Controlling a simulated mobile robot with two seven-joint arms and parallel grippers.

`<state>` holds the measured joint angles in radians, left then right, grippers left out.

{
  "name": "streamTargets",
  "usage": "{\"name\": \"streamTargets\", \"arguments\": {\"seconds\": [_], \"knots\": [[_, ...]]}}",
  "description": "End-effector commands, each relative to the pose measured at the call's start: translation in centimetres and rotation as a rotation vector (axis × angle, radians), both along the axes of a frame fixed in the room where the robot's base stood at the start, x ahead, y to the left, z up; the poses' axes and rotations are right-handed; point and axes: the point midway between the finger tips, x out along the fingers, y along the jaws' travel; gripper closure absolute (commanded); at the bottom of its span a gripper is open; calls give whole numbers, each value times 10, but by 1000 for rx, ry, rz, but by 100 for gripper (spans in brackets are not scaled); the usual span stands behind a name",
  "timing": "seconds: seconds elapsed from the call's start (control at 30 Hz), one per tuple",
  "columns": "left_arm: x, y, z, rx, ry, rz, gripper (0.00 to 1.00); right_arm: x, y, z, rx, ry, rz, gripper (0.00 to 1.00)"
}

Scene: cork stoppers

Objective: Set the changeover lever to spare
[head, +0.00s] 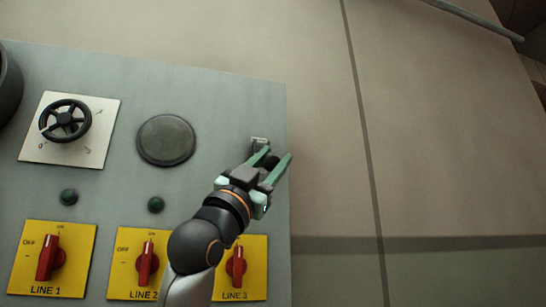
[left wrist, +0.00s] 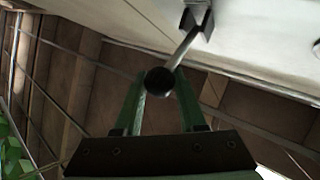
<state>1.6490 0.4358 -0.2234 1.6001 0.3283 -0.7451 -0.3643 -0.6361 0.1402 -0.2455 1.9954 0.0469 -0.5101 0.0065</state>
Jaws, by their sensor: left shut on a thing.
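The changeover lever shows in the left wrist view as a thin metal rod with a round black knob (left wrist: 160,81), rising from a grey bracket (left wrist: 205,18). In the head view, its small grey mount (head: 259,142) sits near the right edge of the grey panel, and my gripper hides most of the rod. My left gripper (head: 276,157), with green fingers, is shut on the lever's knob; the knob also shows between the fingers in the left wrist view. No lever position markings are readable. My right gripper is not in view.
The grey panel (head: 215,110) also holds a black handwheel (head: 65,121), a round dark cover (head: 166,140), two green buttons (head: 156,205) and red switches on yellow plates, including LINE 1 (head: 50,258). My left arm partly covers LINE 3 (head: 255,280). Bare wall lies right of the panel.

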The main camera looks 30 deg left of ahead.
Motion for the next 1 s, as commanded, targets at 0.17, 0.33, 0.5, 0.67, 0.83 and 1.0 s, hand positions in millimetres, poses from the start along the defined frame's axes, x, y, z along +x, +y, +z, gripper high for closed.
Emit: {"name": "streamTargets", "arguments": {"seconds": [0.17,0.33,0.5,0.67,0.83,1.0], "knots": [[6,1,-6,-3,19,0,100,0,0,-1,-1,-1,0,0],[7,1,-6,-4,21,0,100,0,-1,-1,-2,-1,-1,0],[7,1,-6,-4,22,2,50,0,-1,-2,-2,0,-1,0],[6,2,-5,-4,20,2,32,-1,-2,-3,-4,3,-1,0],[5,2,-4,-5,16,3,32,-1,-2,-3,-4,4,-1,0],[4,2,-4,-3,12,3,32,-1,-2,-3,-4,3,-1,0]]}}
